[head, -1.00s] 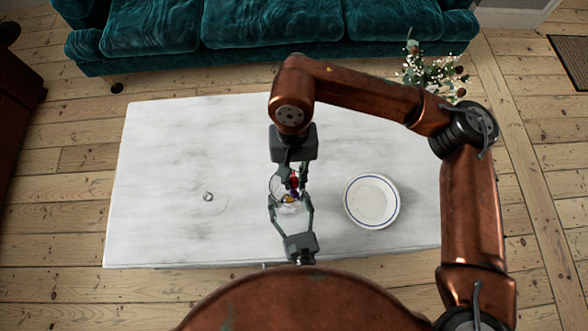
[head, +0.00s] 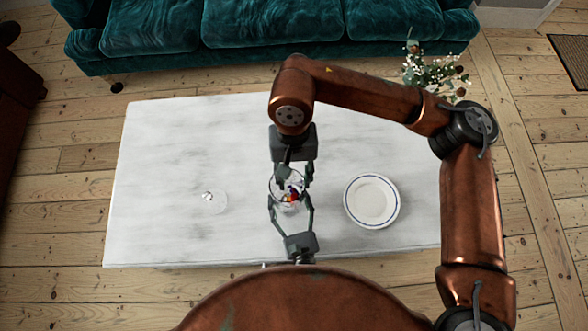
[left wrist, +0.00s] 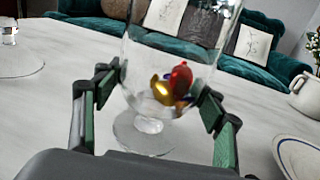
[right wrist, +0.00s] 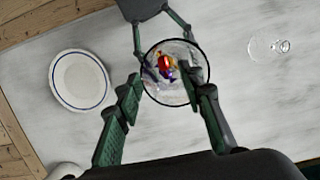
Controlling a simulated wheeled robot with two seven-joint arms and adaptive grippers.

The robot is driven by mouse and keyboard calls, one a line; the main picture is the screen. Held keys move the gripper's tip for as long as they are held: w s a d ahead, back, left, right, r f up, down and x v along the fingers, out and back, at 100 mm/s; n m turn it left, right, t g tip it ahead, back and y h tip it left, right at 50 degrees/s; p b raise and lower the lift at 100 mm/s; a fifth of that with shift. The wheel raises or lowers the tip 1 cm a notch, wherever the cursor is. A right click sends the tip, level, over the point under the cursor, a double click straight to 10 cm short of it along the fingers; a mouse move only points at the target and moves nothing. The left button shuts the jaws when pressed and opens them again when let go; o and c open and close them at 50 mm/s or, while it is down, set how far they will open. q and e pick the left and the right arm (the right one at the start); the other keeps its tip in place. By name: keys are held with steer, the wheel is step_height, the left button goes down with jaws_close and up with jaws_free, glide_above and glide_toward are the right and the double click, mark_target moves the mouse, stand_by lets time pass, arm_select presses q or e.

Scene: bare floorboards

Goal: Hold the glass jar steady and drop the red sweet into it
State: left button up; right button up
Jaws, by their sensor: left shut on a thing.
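The glass jar (head: 272,190) stands on the table, a clear bowl on a short foot; it also shows in the left wrist view (left wrist: 134,70). My left gripper (head: 291,203) is shut on the jar, one finger on each side of its bowl. The red sweet (left wrist: 181,76) is inside the jar, against gold and dark blue sweets; the right wrist view shows it through the round mouth (right wrist: 166,65). My right gripper (right wrist: 166,92) is open and empty above the jar, its fingers apart over the rim.
A white plate with a blue rim (head: 372,201) lies right of the jar. A glass lid with a knob (head: 215,201) lies to the left. A vase of flowers (head: 432,72) stands at the back right. The marble table (head: 165,150) is otherwise clear. A teal sofa (head: 270,25) is behind.

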steer(key=v, duration=1.1)
steer(key=shift+r, duration=0.35)
arm_select(q)
steer(key=o, duration=1.8)
steer(key=shift+c, duration=0.2)
steer(key=shift+s, duration=0.1)
